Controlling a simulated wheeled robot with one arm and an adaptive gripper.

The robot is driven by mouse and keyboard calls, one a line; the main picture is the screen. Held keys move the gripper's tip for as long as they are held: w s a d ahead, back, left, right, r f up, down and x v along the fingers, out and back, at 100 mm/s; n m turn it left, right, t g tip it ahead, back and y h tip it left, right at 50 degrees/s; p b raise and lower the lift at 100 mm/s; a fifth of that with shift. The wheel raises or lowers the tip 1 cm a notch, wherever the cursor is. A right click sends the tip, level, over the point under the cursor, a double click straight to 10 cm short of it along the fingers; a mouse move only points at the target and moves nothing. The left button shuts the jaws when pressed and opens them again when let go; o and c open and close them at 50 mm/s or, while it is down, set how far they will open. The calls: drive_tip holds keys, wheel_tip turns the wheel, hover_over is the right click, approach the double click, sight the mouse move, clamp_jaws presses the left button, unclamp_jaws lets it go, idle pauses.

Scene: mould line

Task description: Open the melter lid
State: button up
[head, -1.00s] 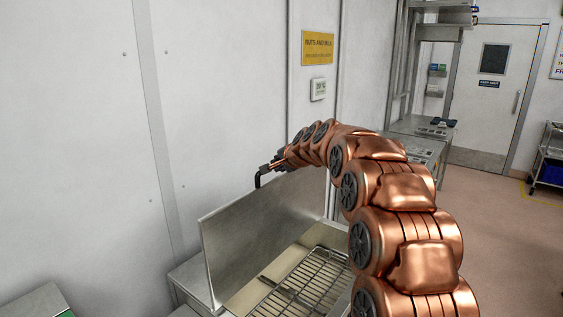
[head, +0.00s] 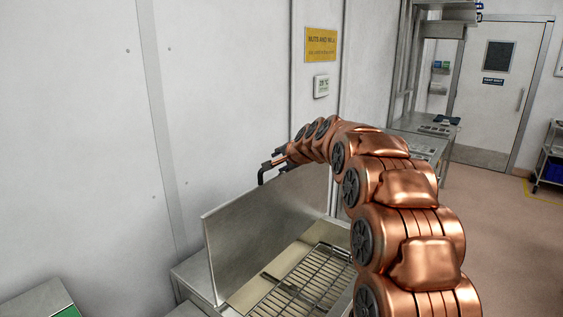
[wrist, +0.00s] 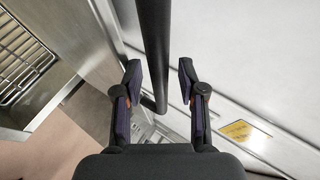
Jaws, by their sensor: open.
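The melter lid (head: 262,226) is a flat steel panel standing up steeply at the back of the open melter (head: 252,290). A black bar handle (wrist: 156,50) is on the lid; its bent end shows above the lid's top edge in the head view (head: 261,178). My gripper (wrist: 158,72) is open, with one dark finger on each side of the bar and gaps visible between them. In the head view my gripper (head: 274,163) is at the lid's top edge. My arm hides the lid's right end.
A wire rack (head: 305,287) lies in the melter opening, with a small dark thing on it that I cannot identify. A white wall (head: 235,100) with a yellow sign (head: 321,44) and a small display (head: 321,86) is behind the lid. Open floor (head: 490,220) lies to the right.

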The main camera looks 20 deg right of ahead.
drive_tip(key=v, duration=1.2)
drive_tip(key=shift+s, duration=0.1)
drive_tip(key=shift+f, duration=0.1)
drive_tip(key=s+a+f+n+g, duration=0.2)
drive_tip(key=s+a+f, duration=0.2)
drive_tip(key=s, duration=0.3)
drive_tip(key=s+a+f+n+g+y, duration=0.1)
drive_tip(key=s+a+f+n+g, duration=0.2)
drive_tip(key=s, duration=0.5)
drive_tip(key=s+a+f+n+g, duration=0.1)
drive_tip(key=s+a+f+n, duration=0.1)
drive_tip(key=s+a+f, duration=0.35)
drive_tip(key=s+d+f+n+g+h, duration=0.1)
drive_tip(key=s+f+n+g, duration=0.2)
drive_tip(key=s, duration=1.1)
drive_tip(key=s+d+f+n+g+h, duration=0.1)
drive_tip(key=s+f, duration=0.6)
drive_tip(key=s, duration=0.8)
drive_tip(key=d+n+g, duration=0.1)
drive_tip(key=n+g, duration=0.1)
drive_tip(key=g, duration=0.1)
drive_tip(key=shift+s+f+h, duration=0.15)
drive_tip(key=shift+s+h, duration=0.05)
drive_tip(key=shift+h, duration=0.1)
